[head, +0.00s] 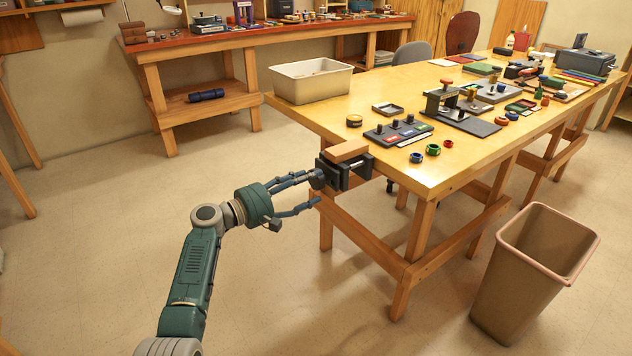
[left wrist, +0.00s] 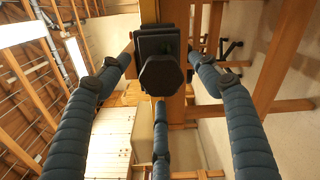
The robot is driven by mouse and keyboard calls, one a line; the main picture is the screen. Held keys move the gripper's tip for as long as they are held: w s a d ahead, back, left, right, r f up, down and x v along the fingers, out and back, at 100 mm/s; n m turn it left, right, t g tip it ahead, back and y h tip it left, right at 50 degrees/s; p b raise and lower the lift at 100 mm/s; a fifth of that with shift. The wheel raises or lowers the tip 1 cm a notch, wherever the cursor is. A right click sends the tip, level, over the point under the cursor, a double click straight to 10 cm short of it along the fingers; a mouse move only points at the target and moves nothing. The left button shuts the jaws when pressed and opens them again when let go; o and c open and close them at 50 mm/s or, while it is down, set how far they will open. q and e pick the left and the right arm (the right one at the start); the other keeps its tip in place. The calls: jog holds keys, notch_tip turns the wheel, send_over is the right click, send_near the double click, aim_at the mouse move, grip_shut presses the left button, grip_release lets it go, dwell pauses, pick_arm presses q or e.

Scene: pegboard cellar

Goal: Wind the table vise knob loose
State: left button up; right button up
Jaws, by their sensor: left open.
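The table vise (head: 358,174) is a dark block clamped at the near left edge of the wooden table, with a light wood block (head: 347,151) at its top. Its dark knob (head: 317,179) faces my left arm. In the left wrist view the many-sided knob (left wrist: 160,77) is near the centre, in front of the vise body (left wrist: 158,42). My left gripper (head: 312,189) is open, its blue-grey fingers spread around the knob. In the left wrist view gaps show between the side fingers and the knob; the lower finger ends just below it. My right gripper is not in view.
The table (head: 300,112) holds a cream bin (head: 312,82), a dark tool rack (head: 398,131), small rings and other tools. A tan waste bin (head: 535,270) stands on the floor at the right. The floor around my left arm is clear.

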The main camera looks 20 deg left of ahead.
pick_arm(q)
jog(key=v, duration=0.9)
jog(key=shift+d, duration=0.1)
